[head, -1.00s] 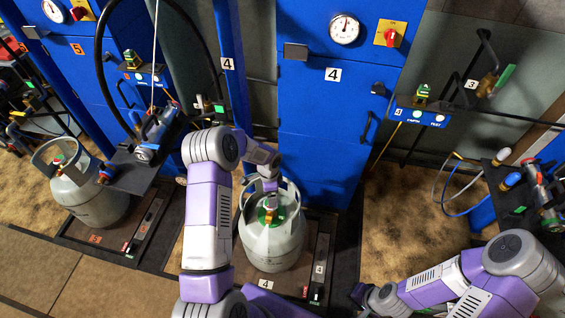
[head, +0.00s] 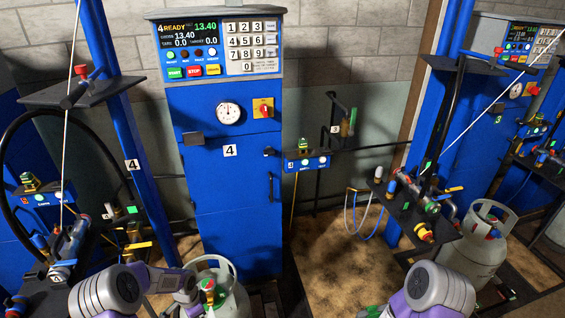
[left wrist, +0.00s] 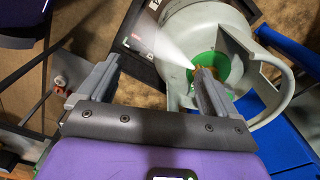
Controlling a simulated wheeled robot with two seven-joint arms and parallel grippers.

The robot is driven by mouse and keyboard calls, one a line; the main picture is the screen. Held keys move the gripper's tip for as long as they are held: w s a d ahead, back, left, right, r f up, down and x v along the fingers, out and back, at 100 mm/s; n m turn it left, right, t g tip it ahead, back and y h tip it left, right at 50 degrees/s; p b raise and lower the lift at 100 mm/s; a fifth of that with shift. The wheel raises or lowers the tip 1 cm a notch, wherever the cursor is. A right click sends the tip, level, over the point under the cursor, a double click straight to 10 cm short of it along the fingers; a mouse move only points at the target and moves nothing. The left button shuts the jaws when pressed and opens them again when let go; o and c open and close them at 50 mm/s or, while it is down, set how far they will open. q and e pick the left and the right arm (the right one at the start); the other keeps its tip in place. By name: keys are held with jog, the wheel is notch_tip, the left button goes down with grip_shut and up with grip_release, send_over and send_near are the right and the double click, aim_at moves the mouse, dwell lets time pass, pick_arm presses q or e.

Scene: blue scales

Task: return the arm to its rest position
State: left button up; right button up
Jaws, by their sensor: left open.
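My left arm (head: 108,290) comes in at the bottom left of the head view, its forearm reaching right toward the grey gas cylinder (head: 235,300) at station 4. In the left wrist view my left gripper (left wrist: 157,68) is open, with nothing held between its fingers. The cylinder, with its collar (left wrist: 272,62) and green top, lies beyond the right finger. That finger overlaps the brass valve in the picture; I cannot tell whether they touch. My right arm (head: 440,288) is folded at the bottom right of the head view; its gripper is out of view.
The blue station 4 cabinet (head: 228,185) stands behind the cylinder, its display reading READY 13.40. A black hose and shelf (head: 95,92) are at left. A shelf with valves (head: 415,195) and another cylinder (head: 480,250) are at right. Floor between is clear.

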pick_arm(q)
jog(key=s+d+f+n+h, duration=0.2)
jog(key=s+d+f+n, duration=0.1)
jog(key=d, duration=0.4)
jog(key=s+d+n, duration=0.5)
jog(key=s, duration=0.3)
jog(key=s+d+r+n+h, duration=0.1)
jog(key=s+d+n, duration=0.4)
jog(key=s, duration=0.4)
jog(key=shift+s+d+r+h+p, duration=0.25)
jog(key=shift+d+p, duration=0.2)
jog(key=shift+d, duration=0.25)
jog(key=shift+c, duration=0.3)
